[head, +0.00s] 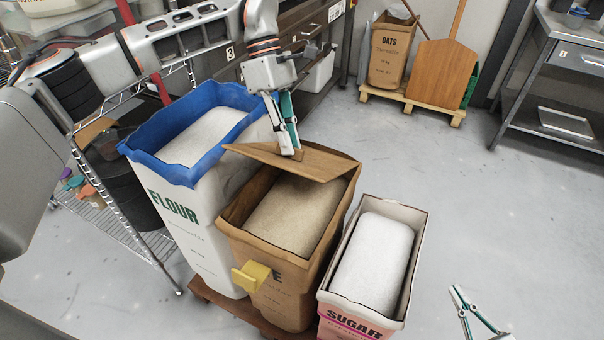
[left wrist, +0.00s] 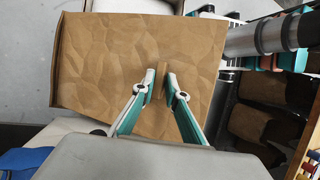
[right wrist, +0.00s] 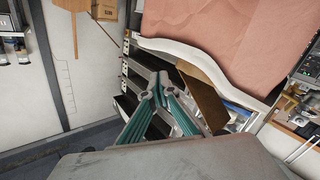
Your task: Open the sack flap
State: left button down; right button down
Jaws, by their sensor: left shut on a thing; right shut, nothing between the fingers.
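The brown paper sack (head: 285,300) stands in the middle of a row of three, its top open over pale grainy contents. Its stiff brown flap (head: 325,166) stands lifted over the far part of the mouth, tilted. The flap fills much of the left wrist view (left wrist: 105,60). My left gripper (head: 297,153) is shut on a small tab (left wrist: 159,84) on the flap. My right gripper (head: 473,308) is at the lower right, over the floor to the right of the sugar sack, shut and empty; its fingertips meet in the right wrist view (right wrist: 158,85).
The flour sack (head: 175,215) with a blue rim stands left, the sugar sack (head: 350,318) right. A yellow clip-like piece (head: 250,278) sits on the brown sack's front. A wire rack (head: 130,240) stands left. The floor (head: 470,190) to the right is clear.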

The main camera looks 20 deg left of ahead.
pick_arm(q)
jog(key=shift+w+f, duration=0.25)
jog(key=shift+f, duration=0.1)
pick_arm(e)
jog(key=w+a+r+n+g+y, duration=0.2)
jog(key=a+r+n+g+y, duration=0.1)
jog(key=a+r+n, duration=0.4)
jog(key=w+a+r+n+g+y, duration=0.2)
jog(key=a+r+n, duration=0.5)
jog(key=a+n, duration=0.7)
jog(key=w+a+r+n+g+y, duration=0.3)
jog(key=a+r+n, duration=0.4)
jog(key=a, duration=1.1)
jog(key=shift+w+a+n+g+y, duration=0.5)
jog(key=shift+n+y, duration=0.6)
jog(key=shift+n, duration=1.1)
jog(key=shift+w+d+r, duration=0.1)
jog(key=shift+d, duration=0.05)
